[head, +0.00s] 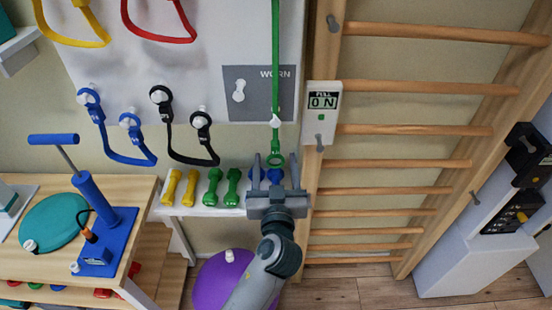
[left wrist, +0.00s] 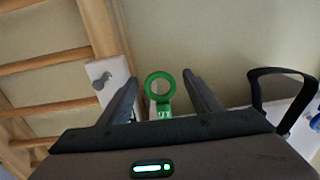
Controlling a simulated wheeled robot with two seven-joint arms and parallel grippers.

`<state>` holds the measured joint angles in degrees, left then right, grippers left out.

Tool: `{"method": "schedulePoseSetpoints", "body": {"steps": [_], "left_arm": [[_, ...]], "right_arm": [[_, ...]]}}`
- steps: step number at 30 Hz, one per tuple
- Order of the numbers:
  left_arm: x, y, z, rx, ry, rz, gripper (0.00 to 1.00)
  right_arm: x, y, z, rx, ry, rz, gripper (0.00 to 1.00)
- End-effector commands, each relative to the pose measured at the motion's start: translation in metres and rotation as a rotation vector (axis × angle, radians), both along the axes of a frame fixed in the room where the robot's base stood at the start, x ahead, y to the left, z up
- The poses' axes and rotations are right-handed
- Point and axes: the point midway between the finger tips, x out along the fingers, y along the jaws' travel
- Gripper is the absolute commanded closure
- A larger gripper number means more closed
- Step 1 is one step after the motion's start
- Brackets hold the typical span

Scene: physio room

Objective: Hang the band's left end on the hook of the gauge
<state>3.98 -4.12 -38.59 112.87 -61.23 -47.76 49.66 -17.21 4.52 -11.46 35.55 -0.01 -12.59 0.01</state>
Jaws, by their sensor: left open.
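A green band (head: 276,65) hangs straight down along the right side of the wall board. Its lower end is a green ring (head: 276,159), which also shows in the left wrist view (left wrist: 148,88). I cannot tell whether this is the left end. My left gripper (head: 275,157) is open, with one finger on each side of the ring; the fingers look apart from it. The white gauge (head: 313,98), its display reading "ON", is on the ladder post right of the band. A grey hook (head: 319,139) shows at its lower part, also in the left wrist view (left wrist: 102,81).
Blue and black loops (head: 169,141) hang on pegs at left. A shelf with yellow and green dumbbells (head: 214,187) lies just below and left of my gripper. A wooden wall ladder (head: 385,165) stands at right, a purple ball (head: 211,284) on the floor.

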Motion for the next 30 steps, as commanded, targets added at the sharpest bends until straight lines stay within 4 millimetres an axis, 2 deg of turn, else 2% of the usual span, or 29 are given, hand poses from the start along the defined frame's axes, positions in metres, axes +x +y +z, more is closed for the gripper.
{"method": "schedulePoseSetpoints", "body": {"steps": [5,12,20,30], "left_arm": [[0.000,0.000,0.000,0.000,0.000,0.000,0.45],[0.000,0.000,0.000,0.000,0.000,0.000,1.00],[-0.004,0.000,-0.001,-0.001,0.001,0.000,1.00],[-0.025,0.000,-0.001,-0.001,0.001,0.000,1.00]], "right_arm": [[0.000,0.000,0.000,0.000,0.000,0.000,0.35],[0.000,-0.001,0.000,-0.001,0.001,0.001,0.35],[0.000,-0.002,-0.001,-0.002,0.001,0.001,0.35],[0.000,-0.002,-0.005,-0.002,0.001,0.001,0.35]]}}
